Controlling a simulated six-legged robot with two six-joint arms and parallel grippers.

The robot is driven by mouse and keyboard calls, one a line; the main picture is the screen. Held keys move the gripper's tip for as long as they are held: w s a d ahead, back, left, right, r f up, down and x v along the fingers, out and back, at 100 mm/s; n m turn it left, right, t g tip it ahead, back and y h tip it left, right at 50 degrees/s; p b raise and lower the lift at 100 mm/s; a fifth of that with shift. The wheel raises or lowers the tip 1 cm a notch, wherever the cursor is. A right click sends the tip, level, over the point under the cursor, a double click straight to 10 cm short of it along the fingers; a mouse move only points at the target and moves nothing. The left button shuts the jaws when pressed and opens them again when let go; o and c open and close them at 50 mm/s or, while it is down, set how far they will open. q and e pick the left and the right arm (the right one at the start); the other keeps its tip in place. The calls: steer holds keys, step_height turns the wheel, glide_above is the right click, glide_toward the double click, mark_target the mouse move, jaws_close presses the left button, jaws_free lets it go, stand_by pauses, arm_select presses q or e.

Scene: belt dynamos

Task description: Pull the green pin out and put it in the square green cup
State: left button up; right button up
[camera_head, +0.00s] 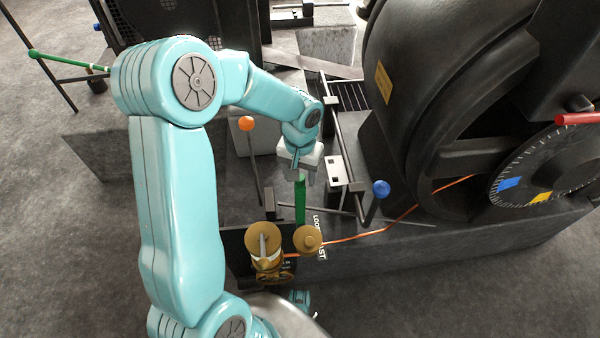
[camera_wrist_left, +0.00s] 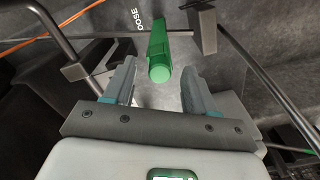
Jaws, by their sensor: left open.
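The green pin (camera_head: 300,202) stands upright by the brass fittings in the head view. In the left wrist view the green pin (camera_wrist_left: 158,52) shows its round end towards me. My left gripper (camera_head: 299,172) is open just above the pin's top. In the left wrist view its two fingers (camera_wrist_left: 159,75) are apart, one on each side of the pin's near end, with gaps visible. I cannot make out a square green cup in either view. My right gripper is not clearly visible.
Levers with an orange ball (camera_head: 246,123) and a blue ball (camera_head: 381,188) stand either side of the pin. A brass terminal (camera_head: 263,238) and an orange wire (camera_head: 385,228) are near it. A large black machine (camera_head: 440,80) fills the right.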

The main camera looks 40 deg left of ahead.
arm_select(q)
step_height(320, 180, up, 16)
steer(key=p, duration=0.5)
steer(key=shift+s+f, duration=0.1)
stand_by(0.5)
